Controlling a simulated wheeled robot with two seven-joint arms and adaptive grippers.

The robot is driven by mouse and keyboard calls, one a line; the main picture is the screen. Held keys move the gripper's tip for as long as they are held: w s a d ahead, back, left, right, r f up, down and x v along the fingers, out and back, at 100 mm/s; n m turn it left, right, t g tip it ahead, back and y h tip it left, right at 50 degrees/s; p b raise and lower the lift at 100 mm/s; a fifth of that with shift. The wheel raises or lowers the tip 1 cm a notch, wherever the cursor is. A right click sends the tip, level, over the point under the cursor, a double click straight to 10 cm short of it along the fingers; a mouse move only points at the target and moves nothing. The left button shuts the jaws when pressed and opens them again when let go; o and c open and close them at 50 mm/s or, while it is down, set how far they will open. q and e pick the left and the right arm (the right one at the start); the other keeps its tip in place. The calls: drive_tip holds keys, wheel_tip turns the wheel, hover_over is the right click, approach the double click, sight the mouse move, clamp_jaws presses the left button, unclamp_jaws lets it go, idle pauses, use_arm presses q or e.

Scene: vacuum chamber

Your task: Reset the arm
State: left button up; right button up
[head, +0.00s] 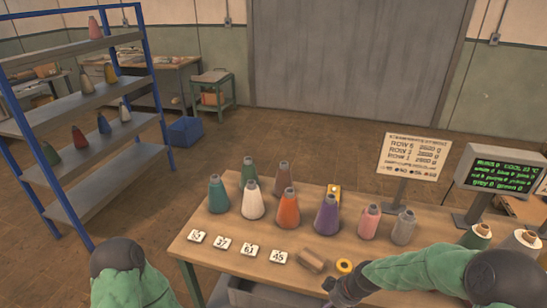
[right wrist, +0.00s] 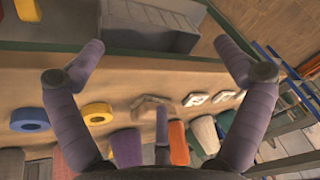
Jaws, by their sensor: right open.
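My right arm, in a green sleeve, comes in from the lower right in the head view. Its dark gripper (head: 342,290) is over the front edge of the wooden table, beside a brown block (head: 312,260) and a yellow ring (head: 345,266). In the right wrist view the two fingers of this gripper (right wrist: 160,46) are spread wide with nothing between them. The yellow ring (right wrist: 98,112) and a brown block (right wrist: 152,107) lie on the table beyond. My left arm shows only as a green sleeve and dark joint at the lower left; its gripper is outside the picture.
Several cones, including white (head: 253,200), orange (head: 288,210) and purple (head: 327,215), stand on the table (head: 215,262). Numbered tags (head: 248,250) lie in front. A sign (head: 412,157) and green-text screen (head: 505,170) stand at right. A blue-framed shelf (head: 90,150) stands left; open floor lies between.

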drive_tip(key=s+a+f+m+g, duration=0.1)
drive_tip(key=s+a+f+m, duration=0.2)
drive_tip(key=s+f+m, duration=0.2)
drive_tip(key=s+a+f+m, duration=0.4)
drive_tip(key=s+f, duration=0.7)
drive_tip(key=s, duration=0.2)
drive_tip(key=shift+a+m+g, duration=0.15)
drive_tip(key=shift+m+g, duration=0.25)
drive_tip(key=shift+f, duration=0.1)
